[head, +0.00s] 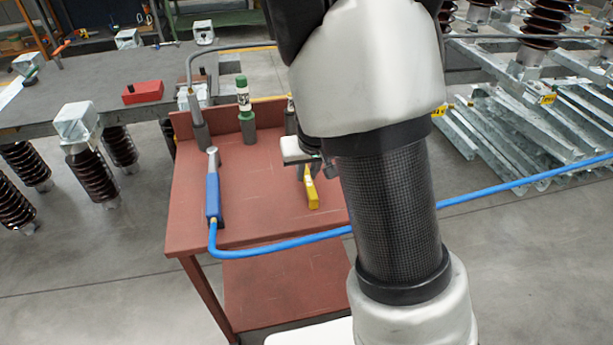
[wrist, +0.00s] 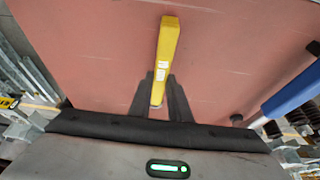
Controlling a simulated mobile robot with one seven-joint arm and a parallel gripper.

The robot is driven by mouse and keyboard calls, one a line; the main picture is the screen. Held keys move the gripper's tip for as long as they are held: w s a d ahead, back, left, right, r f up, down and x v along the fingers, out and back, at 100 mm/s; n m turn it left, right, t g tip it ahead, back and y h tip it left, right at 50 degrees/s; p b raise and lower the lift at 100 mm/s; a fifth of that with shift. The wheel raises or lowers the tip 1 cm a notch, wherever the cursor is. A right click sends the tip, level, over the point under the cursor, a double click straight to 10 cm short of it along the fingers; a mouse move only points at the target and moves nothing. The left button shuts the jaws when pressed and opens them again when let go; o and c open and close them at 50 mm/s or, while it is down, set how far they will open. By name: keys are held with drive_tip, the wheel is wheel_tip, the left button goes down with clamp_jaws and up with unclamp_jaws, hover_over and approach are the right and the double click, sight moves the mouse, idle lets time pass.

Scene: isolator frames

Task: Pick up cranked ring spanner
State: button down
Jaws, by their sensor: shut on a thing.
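A yellow bar-shaped tool with a pale label, which I take to be the cranked ring spanner (head: 312,193), is over the red-brown trolley top (head: 255,205). It also shows in the wrist view (wrist: 167,45), running upward from between the fingers. My gripper (wrist: 158,100) is shut on its narrower near end. In the head view, my gripper (head: 305,168) is partly hidden by my arm. The ring end is not clearly visible. I cannot tell whether the tool touches the trolley top or is just above it.
A blue-handled tool (head: 213,190) with a blue hose (head: 290,240) lies to the left; the hose crosses the trolley's front. A green-and-white bottle (head: 243,95) and grey holders stand at the back edge. The trolley's middle left is clear.

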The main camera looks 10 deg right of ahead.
sight(307, 177)
wheel_tip(307, 177, up, 10)
drive_tip(key=p, duration=0.4)
drive_tip(key=shift+p, duration=0.4)
drive_tip(key=c, duration=2.4)
unclamp_jaws()
drive_tip(key=shift+c, duration=0.2)
drive_tip(key=shift+r, duration=0.1)
clamp_jaws()
